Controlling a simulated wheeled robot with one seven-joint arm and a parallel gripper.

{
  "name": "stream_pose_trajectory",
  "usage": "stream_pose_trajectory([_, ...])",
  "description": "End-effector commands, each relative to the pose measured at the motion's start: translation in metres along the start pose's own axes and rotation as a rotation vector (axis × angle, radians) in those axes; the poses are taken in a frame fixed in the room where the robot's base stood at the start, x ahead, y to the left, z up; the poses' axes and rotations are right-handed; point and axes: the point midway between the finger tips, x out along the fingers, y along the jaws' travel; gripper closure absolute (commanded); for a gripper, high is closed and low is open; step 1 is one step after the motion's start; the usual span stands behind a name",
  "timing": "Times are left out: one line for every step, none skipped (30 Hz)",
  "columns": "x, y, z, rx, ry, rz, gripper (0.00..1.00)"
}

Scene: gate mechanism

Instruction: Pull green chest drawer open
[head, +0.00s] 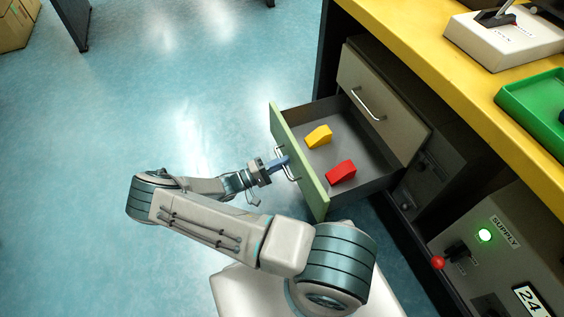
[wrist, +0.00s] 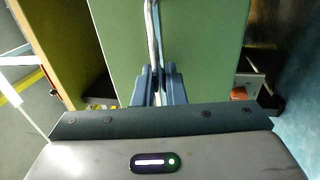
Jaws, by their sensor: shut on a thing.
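The green-fronted drawer (head: 299,160) stands pulled far out of the chest under the yellow counter in the head view. Its green front fills the middle of the wrist view (wrist: 205,50). A yellow block (head: 319,136) and a red block (head: 341,172) lie inside it. My gripper (head: 281,163) is at the outer side of the front, shut on the metal bar handle (head: 291,166). In the wrist view the blue fingers (wrist: 158,84) close around the handle (wrist: 153,40), which runs up the picture.
A closed beige drawer (head: 378,98) sits above the open one. The yellow counter (head: 440,75) holds a switch box (head: 505,40) and a green tray (head: 545,105). A supply panel (head: 500,245) with a red-knobbed lever (head: 438,262) stands at the lower right. The blue floor (head: 170,100) at left is clear.

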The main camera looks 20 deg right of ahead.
Motion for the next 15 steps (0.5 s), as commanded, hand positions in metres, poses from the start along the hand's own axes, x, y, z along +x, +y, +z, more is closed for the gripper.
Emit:
stream_pose_trajectory([0.0,-0.0008,0.001,-0.001,-0.003,-0.002,1.0])
stream_pose_trajectory([-0.0001,-0.0008,0.001,0.0,-0.003,-0.002,1.0])
stream_pose_trajectory([-0.0001,-0.0008,0.001,0.0,-0.003,-0.002,1.0])
stream_pose_trajectory([-0.0001,-0.0008,0.001,0.0,-0.003,-0.002,1.0])
stream_pose_trajectory([-0.0001,-0.0008,0.001,0.0,-0.003,-0.002,1.0])
stream_pose_trajectory([-0.0001,-0.0007,0.0009,0.0,-0.003,-0.001,0.78])
stream_pose_trajectory([-0.0001,-0.0007,0.0009,0.0,-0.002,-0.001,0.75])
stream_pose_trajectory([-0.0002,-0.0006,0.0008,0.0,-0.002,-0.001,0.75])
stream_pose_trajectory([-0.0003,-0.0006,0.0007,0.0,-0.001,-0.001,0.75])
stream_pose_trajectory([-0.0004,-0.0005,0.0006,0.0,-0.001,-0.001,0.75])
stream_pose_trajectory([-0.0005,-0.0004,0.0005,0.001,-0.001,-0.001,0.75])
stream_pose_trajectory([-0.0006,-0.0003,0.0004,0.001,0.0,-0.001,0.75])
stream_pose_trajectory([-0.0007,-0.0002,0.0004,0.001,0.0,-0.001,0.75])
stream_pose_trajectory([-0.0009,-0.0002,0.0003,0.001,0.0,-0.001,0.75])
stream_pose_trajectory([-0.0016,-0.0001,0.0002,0.001,0.001,-0.001,0.75])
